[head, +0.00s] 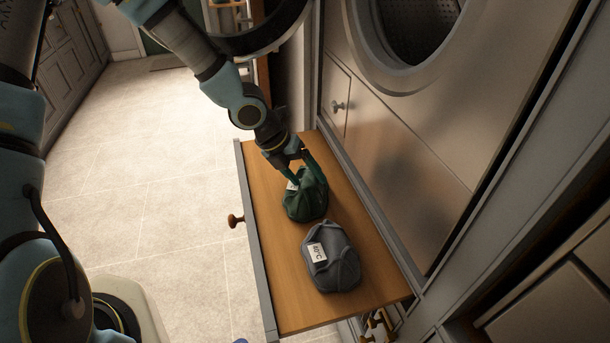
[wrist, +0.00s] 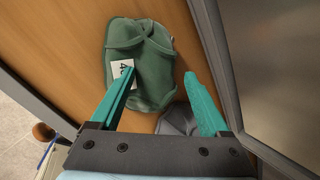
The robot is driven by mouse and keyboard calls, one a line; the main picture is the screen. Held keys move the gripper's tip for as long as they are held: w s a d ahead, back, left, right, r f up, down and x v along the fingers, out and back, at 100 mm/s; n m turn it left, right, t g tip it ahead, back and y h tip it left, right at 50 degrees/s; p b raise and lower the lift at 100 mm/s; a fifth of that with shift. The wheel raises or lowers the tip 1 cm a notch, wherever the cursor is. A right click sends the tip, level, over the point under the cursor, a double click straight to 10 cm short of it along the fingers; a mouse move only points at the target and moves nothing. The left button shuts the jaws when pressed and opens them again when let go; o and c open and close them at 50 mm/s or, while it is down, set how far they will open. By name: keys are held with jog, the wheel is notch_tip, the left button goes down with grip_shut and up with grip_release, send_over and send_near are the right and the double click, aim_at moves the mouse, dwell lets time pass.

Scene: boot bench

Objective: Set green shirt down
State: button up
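The green shirt (head: 305,198), a folded dark green bundle with a white tag, lies on the pull-out wooden board (head: 282,262). It also shows in the wrist view (wrist: 150,55), with its printed tag partly covered by a finger. My gripper (head: 306,180) is above the green shirt with its fingers spread. In the wrist view, my gripper (wrist: 159,74) has the left fingertip over the shirt near the tag. The right fingertip is past the shirt's right side, with a visible gap between them.
A grey folded garment (head: 331,260) with a white tag lies on the board in front of the green shirt. A front-loading machine (head: 420,130) rises along the right. Tiled floor at left is open.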

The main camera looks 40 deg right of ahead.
jog(key=shift+o, duration=0.6)
jog(key=shift+r, duration=0.1)
jog(key=p+v, duration=0.4)
jog(key=v, duration=0.8)
jog(key=w+a+r+m+t, duration=0.2)
jog(key=w+a+m+t, duration=0.2)
jog(key=w+a+m, duration=0.8)
jog(key=s+a+r+m+y, duration=0.2)
jog(key=a+m, duration=0.5)
jog(key=a, duration=0.4)
jog(key=s+a+r+m+y, duration=0.3)
jog(key=a+r+m, duration=0.2)
jog(key=a, duration=0.7)
jog(key=shift+s+a+r+m, duration=0.2)
jog(key=shift+a+m, duration=0.05)
jog(key=shift+m, duration=0.85)
